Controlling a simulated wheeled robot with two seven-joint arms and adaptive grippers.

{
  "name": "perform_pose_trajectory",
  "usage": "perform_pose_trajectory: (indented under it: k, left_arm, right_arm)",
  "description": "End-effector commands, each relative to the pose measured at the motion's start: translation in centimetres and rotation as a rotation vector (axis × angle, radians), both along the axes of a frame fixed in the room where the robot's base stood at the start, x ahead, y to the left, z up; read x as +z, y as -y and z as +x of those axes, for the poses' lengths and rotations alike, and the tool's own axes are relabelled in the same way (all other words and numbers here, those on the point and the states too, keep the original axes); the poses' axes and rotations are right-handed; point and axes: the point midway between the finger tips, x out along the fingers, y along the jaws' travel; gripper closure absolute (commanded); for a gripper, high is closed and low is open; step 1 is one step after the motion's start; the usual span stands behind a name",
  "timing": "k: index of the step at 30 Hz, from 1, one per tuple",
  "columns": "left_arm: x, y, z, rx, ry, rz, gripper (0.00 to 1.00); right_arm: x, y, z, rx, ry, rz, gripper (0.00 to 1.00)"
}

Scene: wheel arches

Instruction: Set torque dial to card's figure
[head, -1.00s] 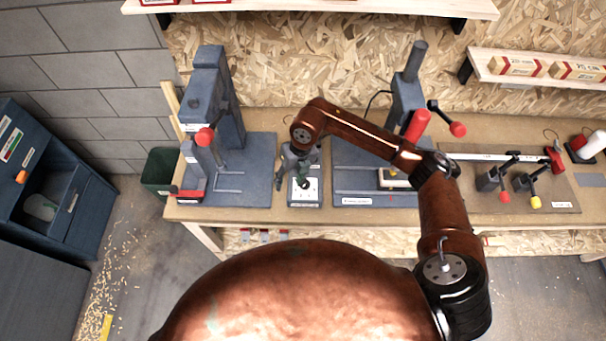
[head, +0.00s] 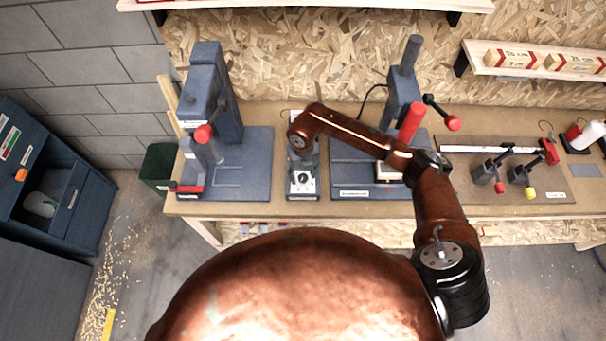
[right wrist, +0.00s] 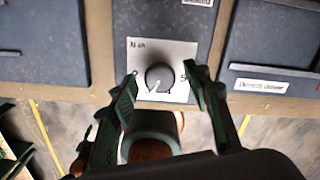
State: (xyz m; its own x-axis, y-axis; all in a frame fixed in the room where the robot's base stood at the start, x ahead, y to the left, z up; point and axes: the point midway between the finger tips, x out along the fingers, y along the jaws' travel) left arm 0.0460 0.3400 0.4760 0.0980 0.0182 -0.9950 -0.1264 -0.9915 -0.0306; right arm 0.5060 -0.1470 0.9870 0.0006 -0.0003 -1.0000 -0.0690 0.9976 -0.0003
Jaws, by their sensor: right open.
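The torque dial (right wrist: 161,76) is a dark round knob on a white plate marked "N m" in the right wrist view. Its pale pointer mark aims down and slightly left; the scale figures are partly hidden. The dial also shows in the head view (head: 304,182), on a small grey unit at the bench's front. My right gripper (right wrist: 160,76) is open, one green finger on each side of the dial, with visible gaps. In the head view the right gripper (head: 302,156) is at the unit, partly hidden by its wrist. No card figure is readable. My left gripper is not in view.
A grey press (head: 212,120) with a red-knobbed lever stands left of the dial unit. Another press (head: 402,95) with a red handle stands right, partly behind my arm. Toggle clamps (head: 505,175) sit farther right. A dark green bin (head: 158,168) stands left of the bench.

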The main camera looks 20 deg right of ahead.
Motion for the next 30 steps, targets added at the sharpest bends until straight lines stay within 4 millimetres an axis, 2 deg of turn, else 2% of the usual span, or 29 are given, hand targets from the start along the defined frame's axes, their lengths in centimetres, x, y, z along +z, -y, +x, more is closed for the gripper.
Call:
perform_pose_trajectory:
  k: [4, 21, 30]
  left_arm:
    - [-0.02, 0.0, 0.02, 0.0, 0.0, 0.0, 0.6]
    - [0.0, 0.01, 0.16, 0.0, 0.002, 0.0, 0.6]
    - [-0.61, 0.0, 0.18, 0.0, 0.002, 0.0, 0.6]
  right_arm:
    - [-0.01, -0.01, -0.01, 0.0, 0.0, 0.0, 0.57]
    - [0.02, -0.01, -0.01, 0.0, -0.001, 0.0, 0.96]
    - [-0.11, 0.01, 0.02, 0.034, 0.0, 0.0, 0.97]
